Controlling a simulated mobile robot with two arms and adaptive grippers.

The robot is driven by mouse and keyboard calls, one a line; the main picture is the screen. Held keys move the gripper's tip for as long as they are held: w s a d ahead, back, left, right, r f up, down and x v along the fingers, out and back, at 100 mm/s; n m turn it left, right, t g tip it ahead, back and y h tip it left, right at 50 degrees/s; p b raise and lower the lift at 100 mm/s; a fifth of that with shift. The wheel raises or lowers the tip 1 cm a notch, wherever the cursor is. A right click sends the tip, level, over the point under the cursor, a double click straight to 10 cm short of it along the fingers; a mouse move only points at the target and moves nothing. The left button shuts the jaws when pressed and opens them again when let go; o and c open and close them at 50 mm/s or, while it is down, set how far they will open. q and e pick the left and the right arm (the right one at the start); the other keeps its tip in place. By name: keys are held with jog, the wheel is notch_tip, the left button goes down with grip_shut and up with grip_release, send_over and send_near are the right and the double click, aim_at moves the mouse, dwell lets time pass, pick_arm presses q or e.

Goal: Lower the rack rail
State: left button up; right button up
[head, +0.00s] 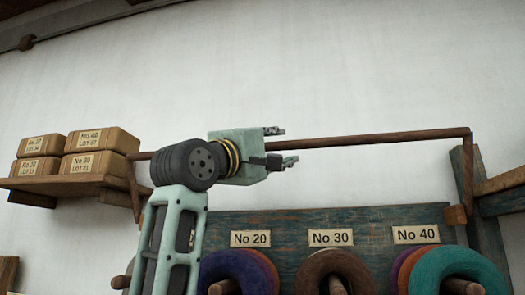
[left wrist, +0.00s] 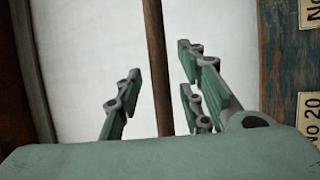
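The rack rail (head: 390,137) is a thin brown wooden bar running across the white wall above the yarn rack. At its right end an arm (head: 468,175) drops to a small wooden block (head: 455,215). My left gripper (head: 283,146) is open at the rail's middle-left, with one finger above the rail's line and one below. In the left wrist view the rail (left wrist: 155,55) runs upright between the spread fingers (left wrist: 157,95), with a gap showing on both sides. I cannot tell how deep it sits between them. My right gripper is not in view.
Below the rail, a blue-green board (head: 285,222) carries labels No 20, No 30 and No 40 above pegs with coloured yarn rings (head: 335,265). A shelf (head: 75,185) with several labelled boxes (head: 100,140) is at left. Wooden beams (head: 500,182) stand at right.

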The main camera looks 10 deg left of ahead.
pick_arm(q)
jog(key=v, duration=1.1)
jog(key=shift+s+f, duration=0.15)
jog(key=shift+a, duration=0.15)
jog(key=shift+c, duration=0.5)
